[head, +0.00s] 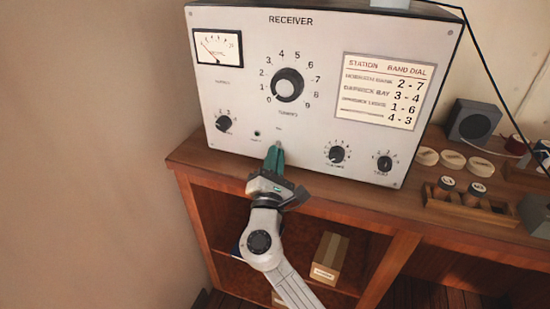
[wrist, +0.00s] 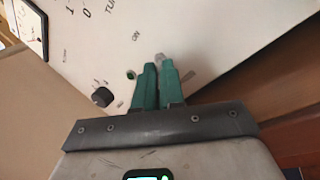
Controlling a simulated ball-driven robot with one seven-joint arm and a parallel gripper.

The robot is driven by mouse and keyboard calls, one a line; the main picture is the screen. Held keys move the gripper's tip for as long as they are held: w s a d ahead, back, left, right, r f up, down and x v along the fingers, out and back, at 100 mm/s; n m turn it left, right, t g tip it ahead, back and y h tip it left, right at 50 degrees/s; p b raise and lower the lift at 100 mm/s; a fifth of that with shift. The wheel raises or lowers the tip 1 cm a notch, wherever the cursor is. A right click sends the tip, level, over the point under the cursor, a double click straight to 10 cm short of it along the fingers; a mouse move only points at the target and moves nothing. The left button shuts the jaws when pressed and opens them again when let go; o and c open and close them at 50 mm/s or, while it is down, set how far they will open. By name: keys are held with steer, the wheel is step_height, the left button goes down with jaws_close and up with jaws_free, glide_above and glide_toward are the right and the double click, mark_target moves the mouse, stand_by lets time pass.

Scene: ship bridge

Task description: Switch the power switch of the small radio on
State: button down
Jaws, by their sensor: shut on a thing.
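The radio (head: 230,75) is a white panel labelled RECEIVER, standing on the wooden cabinet top. Its power switch (head: 278,143) is a small pale lever low on the panel, under a small label. In the wrist view the switch (wrist: 160,58) shows between the green fingertips, near the word ON; its exact position is mostly hidden by the fingers. My gripper (head: 274,156) is shut on the switch, its fingers reaching up to the panel from below. A small dark green lamp (head: 257,133) sits left of the switch; it also shows in the wrist view (wrist: 130,74).
A large tuning knob (head: 288,86) is above the gripper, and smaller knobs (head: 337,154) are on either side. A station card (head: 383,91) is at the panel's right. The cabinet (head: 190,152) edge and a shelf with a cardboard box (head: 329,258) lie below my arm.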

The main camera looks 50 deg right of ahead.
steer(key=shift+r+p, duration=0.1)
steer(key=shift+p, duration=0.2)
steer(key=r+y+p, duration=0.1)
steer(key=p, duration=0.2)
steer(key=g+p, duration=0.1)
steer(key=p, duration=0.2)
steer(key=shift+a+r+y, duration=0.1)
steer(key=shift+r+y, duration=0.2)
steer(key=shift+y, duration=0.1)
steer(key=g+y+p, duration=0.1)
steer(key=p, duration=0.4)
steer(key=r+m+y+p, duration=0.1)
steer(key=p, duration=0.4)
steer(key=shift+g+y, duration=0.4)
steer(key=shift+r+m+g+y+p, duration=0.15)
steer(key=shift+m+g+y+p, duration=0.25)
steer(key=shift+y+p, duration=0.55)
steer(key=shift+d+r+g+y, duration=0.2)
steer(key=shift+g+y, duration=0.4)
steer(key=shift+y, duration=0.25)
